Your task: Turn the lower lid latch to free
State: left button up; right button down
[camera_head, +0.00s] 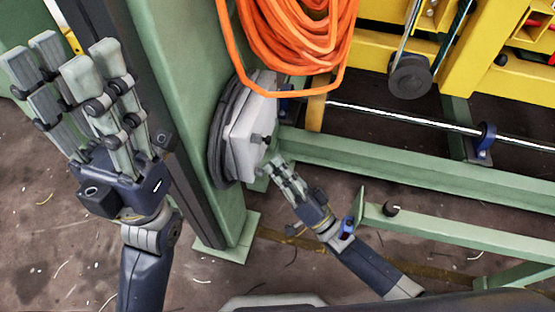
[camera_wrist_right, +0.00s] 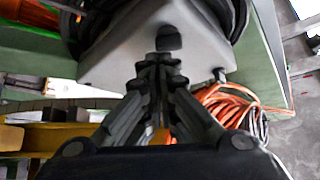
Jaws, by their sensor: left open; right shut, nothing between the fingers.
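A pale grey box with a lid (camera_head: 243,140) is mounted on the side of a green post. A small dark latch (camera_head: 257,139) sticks out of its face; I cannot tell its turn angle. In the right wrist view the grey box (camera_wrist_right: 125,50) shows a dark latch (camera_wrist_right: 168,39) just beyond the fingertips and a smaller dark knob (camera_wrist_right: 219,75) at its edge. My right gripper (camera_head: 279,163) is shut and empty, close to the box's lower right; contact is unclear. It also shows in the right wrist view (camera_wrist_right: 163,62). My left gripper (camera_head: 70,58) is open and empty, left of the post.
Coiled orange hose (camera_head: 298,40) hangs above the box. The green post (camera_head: 178,90) stands between my two grippers. Green rails (camera_head: 400,170) and a shiny rod (camera_head: 400,117) run to the right. A yellow frame (camera_head: 375,45) stands behind.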

jog(key=m+h+p, duration=0.2)
jog(key=m+p, duration=0.1)
jog(key=shift+f+m, duration=0.3)
jog(key=shift+s+a+f, duration=0.1)
jog(key=shift+f, duration=0.05)
dwell(1.3)
